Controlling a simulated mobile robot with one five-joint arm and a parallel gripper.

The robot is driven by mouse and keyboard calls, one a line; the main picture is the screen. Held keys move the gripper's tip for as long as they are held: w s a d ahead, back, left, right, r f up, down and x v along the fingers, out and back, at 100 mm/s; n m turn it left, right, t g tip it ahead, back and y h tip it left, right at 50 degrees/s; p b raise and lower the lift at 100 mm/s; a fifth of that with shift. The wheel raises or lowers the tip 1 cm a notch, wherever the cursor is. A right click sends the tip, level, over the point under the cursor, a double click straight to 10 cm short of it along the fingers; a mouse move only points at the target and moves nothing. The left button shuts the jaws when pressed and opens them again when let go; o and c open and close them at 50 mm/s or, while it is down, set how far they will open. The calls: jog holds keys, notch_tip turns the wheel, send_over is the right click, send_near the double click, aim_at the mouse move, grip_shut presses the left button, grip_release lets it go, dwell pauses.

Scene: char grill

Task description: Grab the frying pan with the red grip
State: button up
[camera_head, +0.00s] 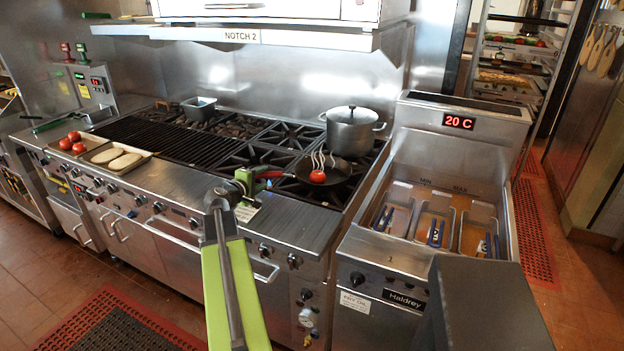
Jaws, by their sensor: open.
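The dark frying pan (340,172) sits on the right part of the stove top, with a tomato (317,177) and pale wavy wisps above it. Its red grip (270,175) points left toward the stove's front edge. My green gripper (250,178) is open at the left end of the red grip, and the grip's end is partly hidden by it. I cannot tell whether the jaws touch the grip or surround it.
A lidded steel pot (351,132) stands behind the pan. A fryer (405,250) with baskets stands to the right. A tray (133,167) with pale patties and a tray with tomatoes (74,139) lie at the left. A hood (240,35) overhangs the back.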

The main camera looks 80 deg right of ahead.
aim_at(266, 176)
jog(key=b+x, duration=0.1)
jog(key=x, duration=0.4)
jog(key=shift+d+f, duration=0.1)
jog(key=shift+c, duration=0.5)
grip_shut()
dwell(0.7)
